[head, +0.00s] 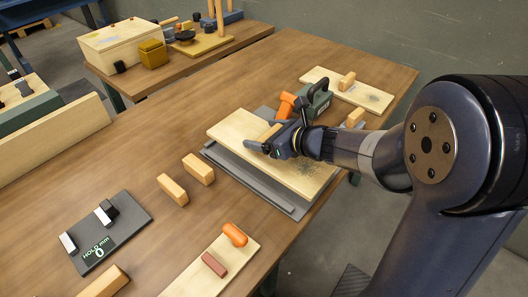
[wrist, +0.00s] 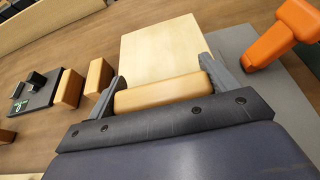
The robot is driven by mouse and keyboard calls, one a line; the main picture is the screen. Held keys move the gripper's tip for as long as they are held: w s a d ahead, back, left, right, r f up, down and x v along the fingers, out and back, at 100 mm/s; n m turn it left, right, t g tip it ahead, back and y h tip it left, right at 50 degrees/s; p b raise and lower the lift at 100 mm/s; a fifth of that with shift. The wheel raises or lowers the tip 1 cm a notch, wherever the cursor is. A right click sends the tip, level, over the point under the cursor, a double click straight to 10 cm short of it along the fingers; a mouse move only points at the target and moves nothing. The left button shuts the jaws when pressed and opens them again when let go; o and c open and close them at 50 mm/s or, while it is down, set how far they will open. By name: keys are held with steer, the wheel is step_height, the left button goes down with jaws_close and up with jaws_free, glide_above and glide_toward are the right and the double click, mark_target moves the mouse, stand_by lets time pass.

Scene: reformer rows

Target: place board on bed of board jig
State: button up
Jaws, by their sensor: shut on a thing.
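The board (head: 228,126) is a pale wooden panel with a dark speckled patch near its right end and a wooden grip block on top. My gripper (head: 270,143) is shut on that block; in the wrist view the block (wrist: 162,93) sits between both fingers, with the board (wrist: 160,48) beyond it. The grey board jig (head: 287,206) lies on the table under the board and shows along its near side and at the back. The board looks roughly level and overlaps most of the jig's bed; I cannot tell whether it touches it.
A green tool with an orange handle (head: 286,104) stands close behind the board. Two wooden blocks (head: 173,189) stand to the left. A dark hold-gauge plate (head: 124,222) lies at lower left, and another board (head: 200,277) at the front.

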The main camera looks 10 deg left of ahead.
mark_target(301, 163)
steer(key=shift+f+b, duration=0.55)
steer(key=shift+f, duration=1.9)
steer(key=shift+f, duration=0.2)
steer(key=o, duration=1.3)
steer(key=shift+r, duration=0.25)
steer(key=p+v, duration=0.1)
steer(key=v, duration=1.1)
steer(key=shift+f, duration=0.1)
